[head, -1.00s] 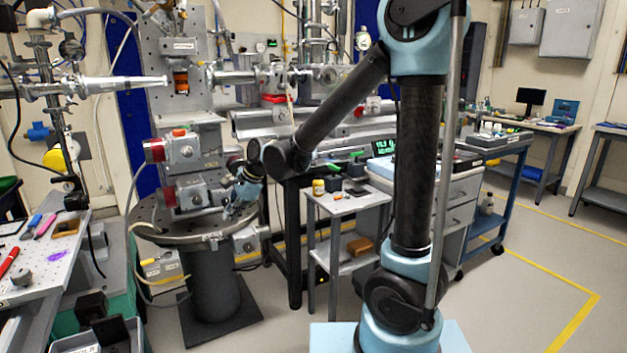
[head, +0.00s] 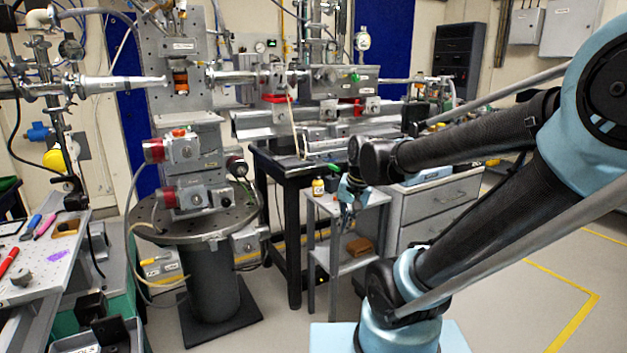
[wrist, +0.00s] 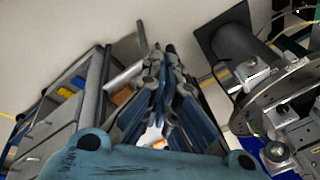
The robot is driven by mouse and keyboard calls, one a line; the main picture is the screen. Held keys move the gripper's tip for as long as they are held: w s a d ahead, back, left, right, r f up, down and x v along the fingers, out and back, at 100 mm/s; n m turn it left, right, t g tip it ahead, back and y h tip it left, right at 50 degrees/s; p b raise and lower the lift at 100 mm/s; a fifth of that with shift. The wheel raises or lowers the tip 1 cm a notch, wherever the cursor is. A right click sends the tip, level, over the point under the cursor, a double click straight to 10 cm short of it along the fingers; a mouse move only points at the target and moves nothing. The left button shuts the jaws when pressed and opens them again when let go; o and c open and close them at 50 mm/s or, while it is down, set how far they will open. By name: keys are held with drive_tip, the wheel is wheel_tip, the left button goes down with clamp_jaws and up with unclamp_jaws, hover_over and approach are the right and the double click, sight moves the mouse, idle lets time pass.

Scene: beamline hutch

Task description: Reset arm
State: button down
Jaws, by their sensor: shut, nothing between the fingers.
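My gripper (head: 347,222) hangs at the end of my folded arm, in front of the small grey side cart, with its fingers pointing down. In the wrist view my gripper (wrist: 160,58) shows its fingers drawn together at the tips, shut with nothing between them. It is apart from the cart in the head view as far as I can tell, though the gap is hard to judge.
The small grey cart (head: 318,203) stands close behind my gripper, with a brown block (head: 360,247) on its lower shelf. The round sample stage (head: 157,234) is to the left. A grey drawer cabinet (head: 432,215) stands behind my arm. Floor at right is open.

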drive_tip(key=s+d+f+n+h, duration=0.1)
drive_tip(key=s+d+f+n, duration=0.2)
drive_tip(key=s+d, duration=0.6)
wheel_tip(320, 180, down, 2)
drive_tip(key=shift+s+d+f+n+g+h, duration=0.1)
drive_tip(key=shift+s+d+n+g+h, duration=0.2)
drive_tip(key=shift+s+d+n+h, duration=0.15)
